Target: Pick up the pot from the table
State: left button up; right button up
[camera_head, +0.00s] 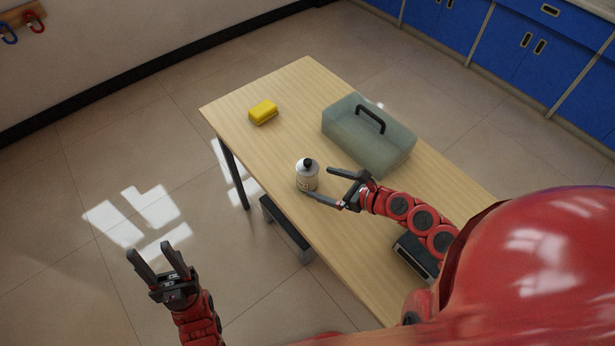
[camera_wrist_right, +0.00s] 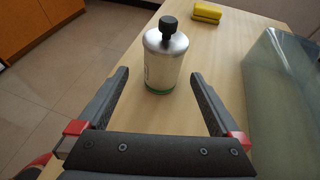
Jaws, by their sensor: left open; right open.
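A small silver pot or bottle with a black knob on top (camera_head: 306,180) stands upright on the wooden table, near its left edge. In the right wrist view the silver pot (camera_wrist_right: 165,62) shows a green band at its base. My right gripper (camera_head: 322,183) is open, low over the table, with its fingers pointing at the pot. In the wrist view the pot appears just beyond and between the fingertips; I cannot tell whether they touch it. My left gripper (camera_head: 149,251) is open and empty, out over the floor left of the table.
A translucent box with a black handle (camera_head: 365,140) sits on the table (camera_head: 285,85), to the right of the pot. A yellow sponge (camera_head: 263,112) lies at the far end. A dark-topped device (camera_head: 415,257) lies near my right arm. Bare table surrounds the pot.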

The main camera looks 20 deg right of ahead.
aim_at(316, 178)
jog(key=shift+x, duration=0.9)
jog(key=x, duration=0.2)
jog(key=p+x, duration=0.1)
jog(key=x, duration=0.1)
jog(key=shift+w+r+p, duration=0.1)
jog(key=shift+w+p, duration=0.2)
jog(key=shift+w, duration=0.15)
jog(key=shift+w+a+f, duration=0.15)
jog(key=shift+a+f, duration=0.05)
grip_shut()
